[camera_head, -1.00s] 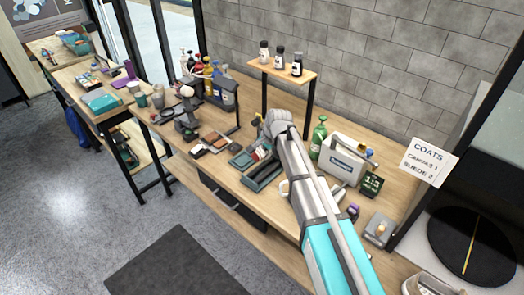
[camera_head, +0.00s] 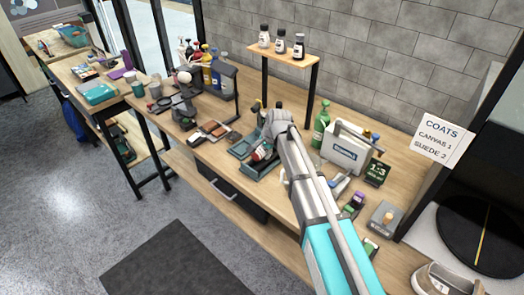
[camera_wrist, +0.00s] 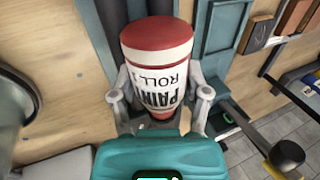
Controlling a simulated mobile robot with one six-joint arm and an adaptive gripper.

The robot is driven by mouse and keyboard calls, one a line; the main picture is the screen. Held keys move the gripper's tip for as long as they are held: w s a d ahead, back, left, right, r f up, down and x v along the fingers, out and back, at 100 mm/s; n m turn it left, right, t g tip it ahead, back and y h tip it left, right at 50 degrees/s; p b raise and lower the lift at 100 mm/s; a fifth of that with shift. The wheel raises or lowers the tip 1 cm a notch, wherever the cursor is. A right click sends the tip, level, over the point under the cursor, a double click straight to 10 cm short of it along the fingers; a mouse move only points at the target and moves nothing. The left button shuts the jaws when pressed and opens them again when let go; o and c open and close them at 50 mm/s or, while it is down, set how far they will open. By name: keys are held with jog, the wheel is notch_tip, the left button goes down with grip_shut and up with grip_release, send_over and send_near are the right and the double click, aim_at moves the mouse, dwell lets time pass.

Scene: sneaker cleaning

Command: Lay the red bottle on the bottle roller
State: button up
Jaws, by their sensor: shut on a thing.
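The red bottle (camera_wrist: 158,38) has a white label reading "PAINT ROLL". My gripper (camera_wrist: 160,103) is shut on it, with one finger on each side. In the head view, the red bottle (camera_head: 262,152) shows partly behind my gripper (camera_head: 266,140), over the workbench. A grey-teal tray-like frame, seemingly the bottle roller (camera_head: 258,172), lies just below the bottle. In the wrist view, a blue-grey frame (camera_wrist: 206,40) shows beside and behind the bottle. Whether the bottle touches the roller cannot be told; its underside is hidden.
A green bottle (camera_head: 320,122) and a white boxy machine (camera_head: 345,147) stand right of my arm. A shelf (camera_head: 285,55) with several small bottles rises behind. Brushes and blocks (camera_head: 212,130) lie left. A sign (camera_head: 440,140) stands at the right.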

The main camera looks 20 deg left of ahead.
jog(key=shift+s+f+b, duration=0.1)
jog(key=shift+f+b, duration=0.2)
jog(key=shift+f, duration=0.1)
jog(key=shift+o, duration=0.2)
jog(key=o, duration=1.3)
jog(key=shift+f, duration=0.15)
